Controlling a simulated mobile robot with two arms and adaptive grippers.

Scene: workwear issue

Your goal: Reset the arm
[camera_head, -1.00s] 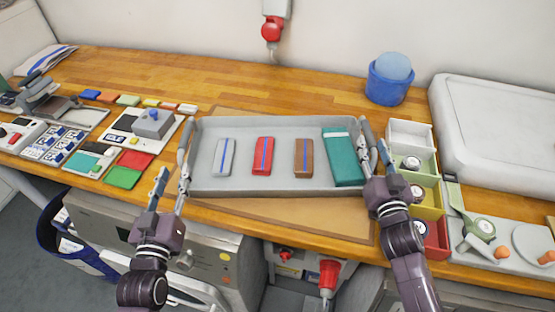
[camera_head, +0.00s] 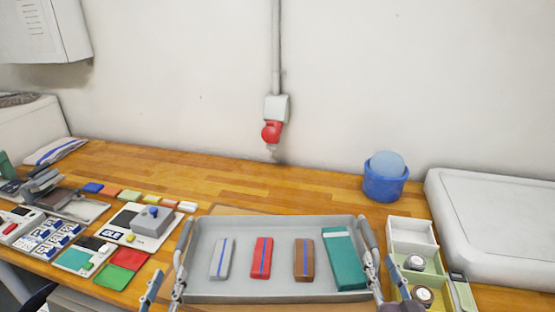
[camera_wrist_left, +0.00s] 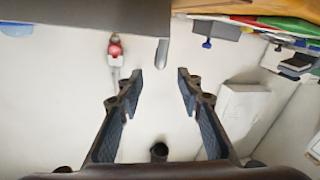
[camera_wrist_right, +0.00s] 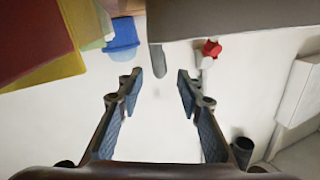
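My left gripper (camera_head: 166,284) is open and empty at the left end of a grey tray (camera_head: 200,285). In the left wrist view its fingers (camera_wrist_left: 159,82) stand apart, with a grey handle-like part (camera_wrist_left: 162,54) of the tray near the gap. My right gripper (camera_head: 382,268) is open at the tray's right end. In the right wrist view its fingers (camera_wrist_right: 159,84) are also apart, near a similar grey part (camera_wrist_right: 158,61). Both arms are mostly cut off by the lower edge of the head view.
The tray holds a grey packet (camera_head: 221,260), a red one (camera_head: 262,258), a brown one (camera_head: 304,260) and a teal box (camera_head: 343,262). Compartment bins (camera_head: 411,232) stand close on the right. A blue tub (camera_head: 385,183) is behind them. The wooden bench (camera_head: 260,178) behind the tray is clear.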

